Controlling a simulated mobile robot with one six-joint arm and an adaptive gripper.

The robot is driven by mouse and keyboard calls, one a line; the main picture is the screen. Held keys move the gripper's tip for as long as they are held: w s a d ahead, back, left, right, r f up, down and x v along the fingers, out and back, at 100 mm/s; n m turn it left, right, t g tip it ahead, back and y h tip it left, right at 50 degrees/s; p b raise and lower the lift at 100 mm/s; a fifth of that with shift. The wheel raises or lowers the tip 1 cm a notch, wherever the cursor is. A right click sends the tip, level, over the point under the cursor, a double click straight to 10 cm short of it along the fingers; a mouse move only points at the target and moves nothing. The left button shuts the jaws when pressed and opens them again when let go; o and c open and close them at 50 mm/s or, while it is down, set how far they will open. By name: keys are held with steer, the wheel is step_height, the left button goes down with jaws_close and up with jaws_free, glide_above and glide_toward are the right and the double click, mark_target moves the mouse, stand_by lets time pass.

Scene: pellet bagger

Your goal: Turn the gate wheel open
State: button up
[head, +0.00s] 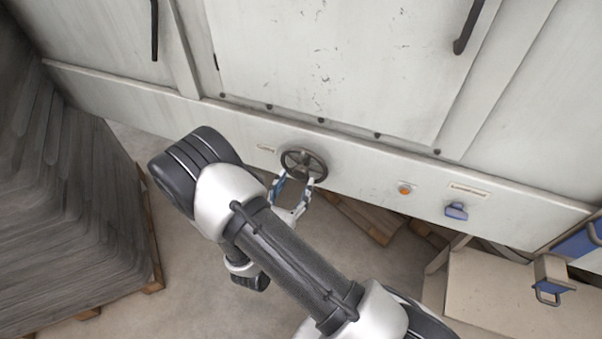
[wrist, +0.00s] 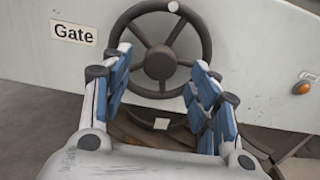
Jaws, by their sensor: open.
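The gate wheel (head: 304,165) is a dark spoked handwheel on the lower panel of the pale machine. In the wrist view the wheel (wrist: 158,60) is upright at the top middle, with a pale knob (wrist: 173,7) on its upper rim and a label reading "Gate" (wrist: 74,32) to its left. My gripper (head: 293,188) is just in front of the wheel's lower part. In the wrist view my gripper (wrist: 160,78) is open, its blue-padded fingers on either side of the wheel's lower half. I cannot tell whether the fingers touch the rim. Nothing is held.
An orange button (head: 404,190) and a blue switch (head: 456,211) are on the panel right of the wheel. A grey stack (head: 60,200) on a pallet stands at left. Wooden pallets (head: 365,218) lie below the panel. A beige table (head: 490,290) is at lower right.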

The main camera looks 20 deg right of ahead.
mark_target(299, 175)
steer(key=x, duration=0.5)
jaws_close()
stand_by(0.8)
